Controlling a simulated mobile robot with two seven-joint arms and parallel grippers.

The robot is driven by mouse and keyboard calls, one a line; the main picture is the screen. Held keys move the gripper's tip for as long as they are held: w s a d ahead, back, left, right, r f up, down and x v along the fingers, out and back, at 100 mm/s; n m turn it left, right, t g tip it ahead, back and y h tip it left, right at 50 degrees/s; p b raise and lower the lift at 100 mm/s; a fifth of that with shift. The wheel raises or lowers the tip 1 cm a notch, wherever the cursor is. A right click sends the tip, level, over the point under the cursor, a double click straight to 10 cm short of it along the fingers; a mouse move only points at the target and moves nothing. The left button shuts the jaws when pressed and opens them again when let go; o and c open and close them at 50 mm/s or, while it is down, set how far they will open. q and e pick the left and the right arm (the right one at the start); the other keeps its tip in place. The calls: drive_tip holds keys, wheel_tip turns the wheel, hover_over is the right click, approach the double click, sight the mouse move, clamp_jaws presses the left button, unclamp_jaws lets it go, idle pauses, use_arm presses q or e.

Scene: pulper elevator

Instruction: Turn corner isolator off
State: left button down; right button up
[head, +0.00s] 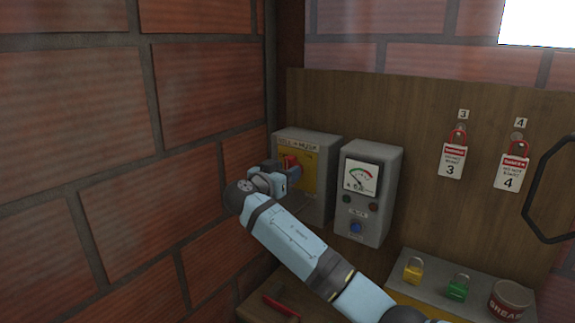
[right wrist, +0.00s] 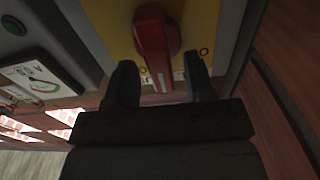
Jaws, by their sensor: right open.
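The corner isolator is a grey box (head: 308,141) with a yellow plate (head: 309,182) and a red rotary handle (head: 291,161), mounted on the wooden board by the brick corner. My right gripper (head: 284,179) is at the front of it, partly covering the plate. In the right wrist view, the red handle (right wrist: 156,45) stands on the yellow plate (right wrist: 112,28) ahead of my open right gripper (right wrist: 160,88). The handle's lower end lies between the two fingertips, with a gap visible on each side. Part of the plate's lettering is hidden. My left gripper is not in view.
A grey meter box (head: 381,158) with a dial and blue button stands close right of the isolator. Red lockout padlocks with tags (head: 452,161) hang on the board (head: 420,110). Yellow (head: 413,271) and green (head: 458,288) padlocks and a grease tin (head: 509,299) sit on the ledge below. Brick wall (head: 100,130) bounds the left.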

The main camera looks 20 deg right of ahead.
drive_tip(key=shift+w+d, duration=0.35)
drive_tip(key=shift+d, duration=0.1)
